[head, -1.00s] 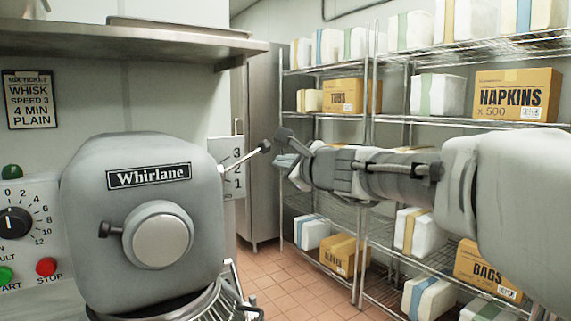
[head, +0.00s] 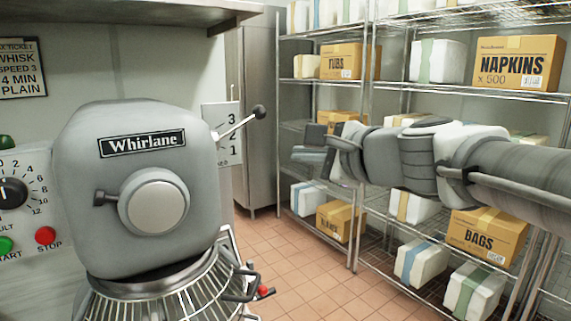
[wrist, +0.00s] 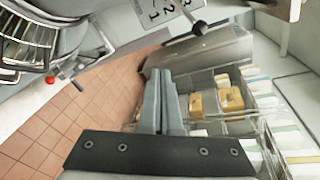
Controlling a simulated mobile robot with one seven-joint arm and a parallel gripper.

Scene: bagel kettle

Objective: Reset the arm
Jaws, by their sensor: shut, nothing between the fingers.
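My gripper (head: 308,155) is at the end of my arm, which reaches in from the right in the head view. It hangs in the air in front of the wire shelving, right of the grey Whirlane mixer (head: 150,195). In the wrist view my gripper's two grey fingers (wrist: 163,100) lie together with nothing between them. The mixer's lever with a dark knob (head: 258,112) is above and left of my gripper, apart from it.
Wire shelves (head: 475,95) with boxes and white packages stand behind my arm. A steel cabinet (head: 255,120) stands at the back. The mixer's wire bowl guard (head: 165,300) and a red-tipped handle (head: 264,291) stick out low. Tiled floor (head: 300,265) lies clear between mixer and shelves.

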